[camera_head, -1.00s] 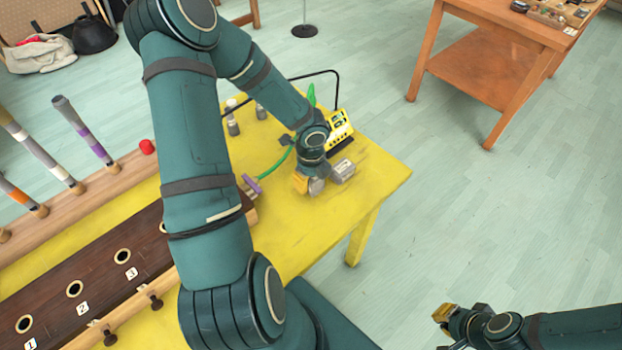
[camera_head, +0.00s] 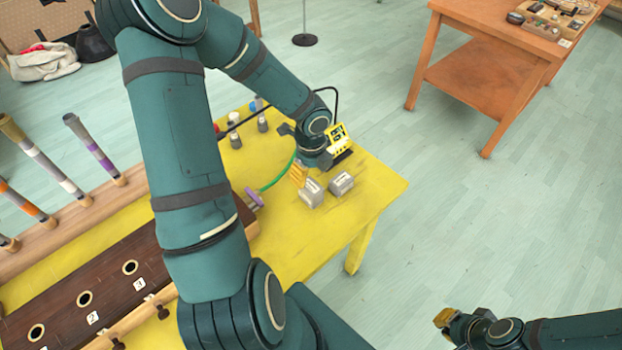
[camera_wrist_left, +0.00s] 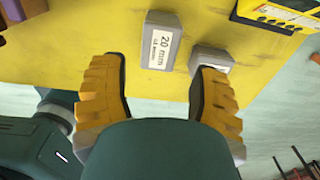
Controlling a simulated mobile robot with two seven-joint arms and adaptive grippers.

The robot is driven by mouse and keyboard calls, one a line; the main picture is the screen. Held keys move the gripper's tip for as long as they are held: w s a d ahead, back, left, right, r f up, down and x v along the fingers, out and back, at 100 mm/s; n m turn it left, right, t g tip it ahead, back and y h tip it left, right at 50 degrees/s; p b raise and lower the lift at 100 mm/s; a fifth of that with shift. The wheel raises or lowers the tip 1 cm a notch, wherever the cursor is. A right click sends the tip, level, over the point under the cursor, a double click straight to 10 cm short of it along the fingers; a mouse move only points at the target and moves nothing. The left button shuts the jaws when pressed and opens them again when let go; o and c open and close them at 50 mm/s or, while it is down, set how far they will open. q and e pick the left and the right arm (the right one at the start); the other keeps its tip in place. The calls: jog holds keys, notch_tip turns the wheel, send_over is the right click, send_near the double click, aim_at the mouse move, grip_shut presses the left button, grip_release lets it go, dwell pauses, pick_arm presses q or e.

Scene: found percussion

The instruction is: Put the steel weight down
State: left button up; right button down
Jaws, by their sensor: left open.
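Two grey steel blocks stand close together but apart on the yellow table. In the head view, one (camera_head: 312,193) is nearer and the other (camera_head: 341,183) is a little to its right. In the left wrist view, one block (camera_wrist_left: 161,40) has a label reading "20 mm" and lies ahead of the gap between my fingers. The other block (camera_wrist_left: 212,58) is partly hidden by the right finger. My left gripper (camera_head: 298,174) is open and empty, just behind and left of the nearer block; its spread fingers also show in the left wrist view (camera_wrist_left: 160,68). My right gripper (camera_head: 445,318) is off the table, at the bottom right.
The yellow table (camera_head: 370,205) has bare room at its right corner. A yellow device (camera_head: 338,138) stands behind the blocks. Several small grey pieces, a purple piece (camera_head: 254,197) and a green hose (camera_head: 278,175) are nearby. A dark wooden board (camera_head: 110,285) with holes lies left.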

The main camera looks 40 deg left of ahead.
aim_at(311, 186)
pick_arm(q)
jog(key=shift+r+p, duration=0.35)
jog(key=shift+r, duration=1.25)
jog(key=s+d+f+n+h, duration=0.1)
jog(key=d+f+n, duration=0.3)
jog(key=d+n, duration=0.3)
jog(key=s+d+f+n+t+h, duration=0.1)
jog(key=s+d+f+n, duration=0.1)
jog(key=d+f+n, duration=0.2)
jog(key=s+d+f+n+h, duration=0.1)
jog(key=d+f+n, duration=0.3)
jog(key=d+n, duration=0.5)
jog(key=d, duration=0.5)
jog(key=shift+s+d+f+n+t+h, duration=0.35)
jog(key=shift+s+f+n+t+h, duration=0.05)
jog(key=shift+c, duration=1.4)
